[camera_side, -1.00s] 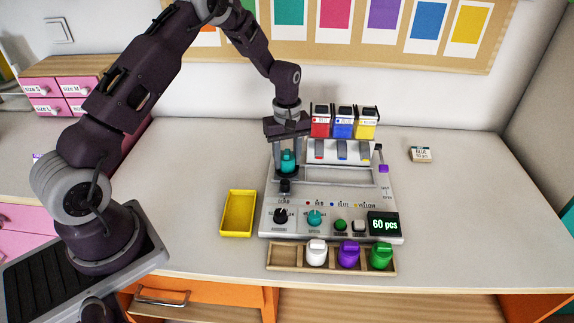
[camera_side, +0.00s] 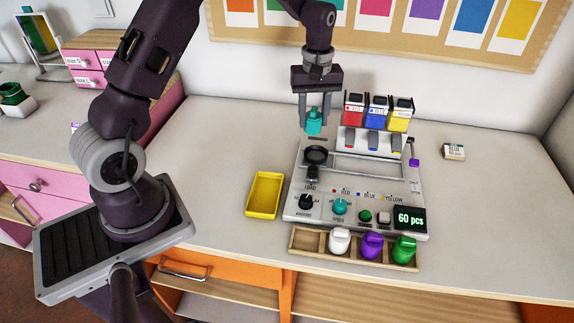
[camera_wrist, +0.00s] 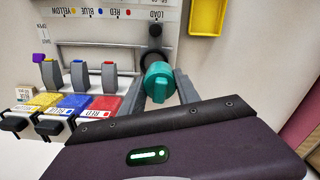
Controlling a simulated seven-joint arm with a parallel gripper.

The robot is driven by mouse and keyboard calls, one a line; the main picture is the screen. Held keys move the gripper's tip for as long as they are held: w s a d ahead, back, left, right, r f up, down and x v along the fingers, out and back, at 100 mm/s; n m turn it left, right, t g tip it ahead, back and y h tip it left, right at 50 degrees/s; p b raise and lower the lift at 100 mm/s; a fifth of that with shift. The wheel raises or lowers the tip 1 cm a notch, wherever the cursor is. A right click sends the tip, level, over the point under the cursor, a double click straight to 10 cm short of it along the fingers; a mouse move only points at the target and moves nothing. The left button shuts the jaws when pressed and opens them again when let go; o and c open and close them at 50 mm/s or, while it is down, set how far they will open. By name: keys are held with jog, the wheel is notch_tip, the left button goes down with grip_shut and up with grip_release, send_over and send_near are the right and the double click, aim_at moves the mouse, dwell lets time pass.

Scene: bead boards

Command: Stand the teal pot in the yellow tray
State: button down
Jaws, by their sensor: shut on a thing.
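The teal pot (camera_side: 314,122) is between the fingers of my gripper (camera_side: 314,118), held upright above the back left of the bead machine (camera_side: 330,185). My gripper is shut on it. In the wrist view the teal pot (camera_wrist: 158,84) shows between the two grey fingers, near the dark round load seat (camera_wrist: 153,58). The load seat (camera_side: 316,155) looks empty in the side view. The yellow tray (camera_side: 264,194) lies empty on the table, left of the machine. It also shows at the top right of the wrist view (camera_wrist: 207,15).
Red, blue and yellow hoppers (camera_side: 376,112) stand at the machine's back. A wooden rack (camera_side: 310,241) in front holds a white pot (camera_side: 339,241), a purple pot (camera_side: 371,245) and a green pot (camera_side: 404,249). A small box (camera_side: 453,152) lies right. Table left of the tray is clear.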

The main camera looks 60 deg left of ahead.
jog(key=s+f+m, duration=0.2)
jog(key=s+m, duration=0.4)
jog(key=s, duration=0.2)
jog(key=m, duration=1)
send_over(266, 196)
notch_tip(266, 196, down, 10)
jog(key=shift+f, duration=0.25)
jog(key=c, duration=0.9)
grip_release()
jog(key=shift+f, duration=0.1)
